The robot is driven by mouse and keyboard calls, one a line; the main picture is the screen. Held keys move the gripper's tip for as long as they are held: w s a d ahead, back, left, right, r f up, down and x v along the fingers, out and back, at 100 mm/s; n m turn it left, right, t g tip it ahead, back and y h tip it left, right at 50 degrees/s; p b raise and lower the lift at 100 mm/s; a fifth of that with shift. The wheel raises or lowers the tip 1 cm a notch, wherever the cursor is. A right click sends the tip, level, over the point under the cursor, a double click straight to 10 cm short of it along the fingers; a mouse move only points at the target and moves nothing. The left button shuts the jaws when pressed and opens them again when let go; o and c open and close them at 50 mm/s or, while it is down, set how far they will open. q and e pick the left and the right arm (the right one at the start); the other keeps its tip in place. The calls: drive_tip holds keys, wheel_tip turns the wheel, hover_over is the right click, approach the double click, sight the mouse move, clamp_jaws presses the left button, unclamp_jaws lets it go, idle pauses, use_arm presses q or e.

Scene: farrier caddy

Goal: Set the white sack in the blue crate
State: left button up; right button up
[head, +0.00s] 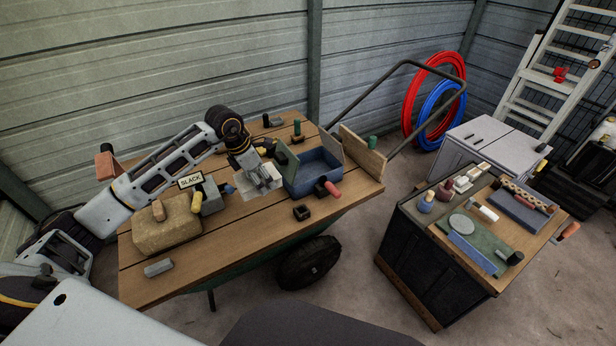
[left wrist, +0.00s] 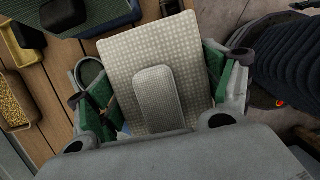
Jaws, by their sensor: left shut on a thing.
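The white sack (head: 268,180) is a pale, textured flat block in my left gripper (head: 254,174). In the left wrist view the sack (left wrist: 195,50) lies between the green finger pads, and the gripper is shut on it. The blue crate (head: 318,181) stands open on the wooden cart top, just right of the sack in the head view. The sack is beside the crate's left side, outside it. The exact gap between sack and tabletop cannot be told. My right gripper is not in view.
A tan block (head: 165,228), a SLACK sign (head: 190,181) and small items stand on the cart top (head: 245,232) left of the crate. A red-pink cylinder (head: 331,189) and a small black box (head: 301,212) are near its front. A second bench (head: 430,255) stands right.

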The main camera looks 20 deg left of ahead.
use_arm(q)
drive_tip(key=shift+s+d+r+m+g+h+p, duration=0.15)
drive_tip(key=shift+d+r+m+p, duration=0.25)
drive_tip(key=shift+m+p, duration=0.3)
drive_tip(key=shift+s+d+r+m+g+h+p, duration=0.15)
drive_tip(key=shift+d+m+p, duration=0.35)
drive_tip(key=shift+m, duration=0.3)
drive_tip(key=m+p, duration=0.1)
drive_tip(key=d+m+p, duration=0.1)
drive_tip(key=d+r+m+g+p, duration=0.1)
drive_tip(key=m, duration=0.1)
drive_tip(key=shift+s+r, duration=0.1)
drive_tip(key=shift+s, duration=0.2)
drive_tip(key=s+d+r+m+g+y+p, duration=0.2)
drive_tip(key=s+d+r+m+g+p, duration=0.2)
drive_tip(key=m+p, duration=1)
drive_tip(key=shift+s+d+r+m+y, duration=0.35)
drive_tip(key=shift+d+r+m, duration=1.75)
drive_tip(key=shift+m, duration=1.1)
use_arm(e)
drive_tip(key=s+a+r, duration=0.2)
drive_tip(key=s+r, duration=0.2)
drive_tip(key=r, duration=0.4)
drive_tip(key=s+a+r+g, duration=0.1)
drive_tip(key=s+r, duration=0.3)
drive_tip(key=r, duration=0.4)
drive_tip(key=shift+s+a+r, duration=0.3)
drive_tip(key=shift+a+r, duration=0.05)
